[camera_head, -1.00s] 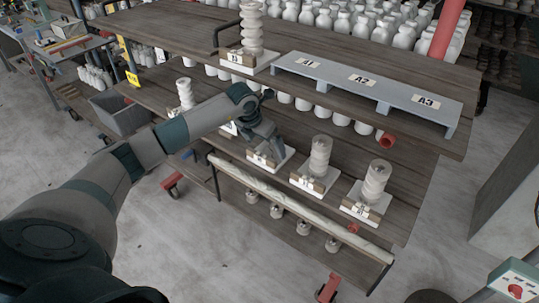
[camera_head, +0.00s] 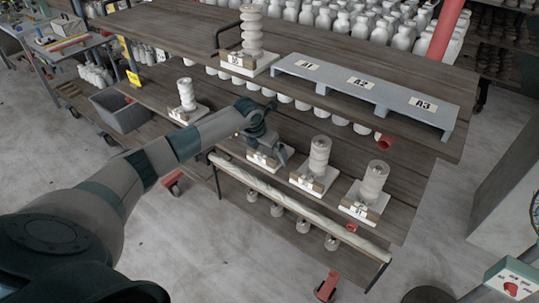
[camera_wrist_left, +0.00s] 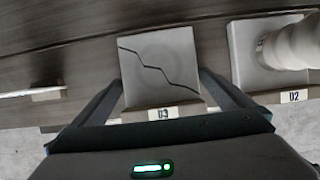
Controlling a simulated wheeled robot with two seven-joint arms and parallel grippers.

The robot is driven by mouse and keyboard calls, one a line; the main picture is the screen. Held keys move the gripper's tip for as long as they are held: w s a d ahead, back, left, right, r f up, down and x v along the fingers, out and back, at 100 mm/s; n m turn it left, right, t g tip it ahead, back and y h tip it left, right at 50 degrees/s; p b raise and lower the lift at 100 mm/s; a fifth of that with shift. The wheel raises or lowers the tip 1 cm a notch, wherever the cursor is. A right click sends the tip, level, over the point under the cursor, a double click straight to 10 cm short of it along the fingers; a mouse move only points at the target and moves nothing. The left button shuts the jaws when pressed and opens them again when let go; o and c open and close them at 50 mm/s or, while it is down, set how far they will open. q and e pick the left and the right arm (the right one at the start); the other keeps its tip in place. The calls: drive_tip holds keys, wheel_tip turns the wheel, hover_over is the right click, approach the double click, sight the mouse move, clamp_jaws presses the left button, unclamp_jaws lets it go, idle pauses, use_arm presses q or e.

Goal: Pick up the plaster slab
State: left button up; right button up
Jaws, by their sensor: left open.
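A pale square plaster slab (camera_wrist_left: 160,62) with a dark zigzag crack lies in the middle of the left wrist view. A wooden block with a label reading D3 (camera_wrist_left: 162,114) is at its near edge. My left gripper (camera_wrist_left: 162,88) is open, with one finger on each side of the slab's near part. I cannot tell whether the fingers touch it. In the head view my left gripper (camera_head: 268,138) is over the slab's place on the middle shelf and hides most of it. My right gripper is not in view.
Other slabs bearing stacked pale discs stand to the right (camera_head: 318,160) and far right (camera_head: 372,185), and one to the left (camera_head: 187,98). A grey raised rack (camera_head: 365,88) sits on the shelf above.

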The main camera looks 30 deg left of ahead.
use_arm(q)
drive_tip(key=shift+c, duration=0.6)
drive_tip(key=c, duration=0.9)
drive_tip(key=shift+r, duration=0.15)
drive_tip(key=shift+r+b, duration=0.6)
drive_tip(key=shift+b, duration=0.2)
drive_tip(key=s+a+b, duration=0.1)
drive_tip(key=s+b, duration=0.5)
drive_tip(key=s, duration=1.2)
drive_tip(key=shift+a, duration=0.2)
